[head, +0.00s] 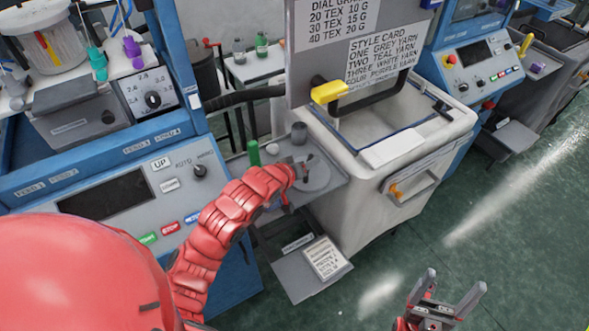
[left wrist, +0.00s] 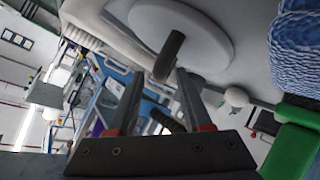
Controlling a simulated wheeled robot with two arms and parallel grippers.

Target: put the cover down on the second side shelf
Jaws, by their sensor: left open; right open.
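The cover is a pale round disc with a dark upright knob. In the head view the cover (head: 318,180) lies flat on the grey side shelf (head: 338,196) beside the white bin, partly hidden by my left gripper (head: 303,169). In the left wrist view the cover (left wrist: 205,32) fills the upper middle. The open fingers of my left gripper (left wrist: 158,76) point at its knob, whose end shows between the fingertips; I cannot tell if they touch. My right gripper (head: 456,281) is open and empty over the floor at the lower right.
A green cylinder (head: 254,152), a white ball (head: 275,149) and a grey cup (head: 299,133) stand near the cover. A lower shelf (head: 288,279) holds a printed card (head: 323,257). The white bin (head: 365,200) stands close on the right.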

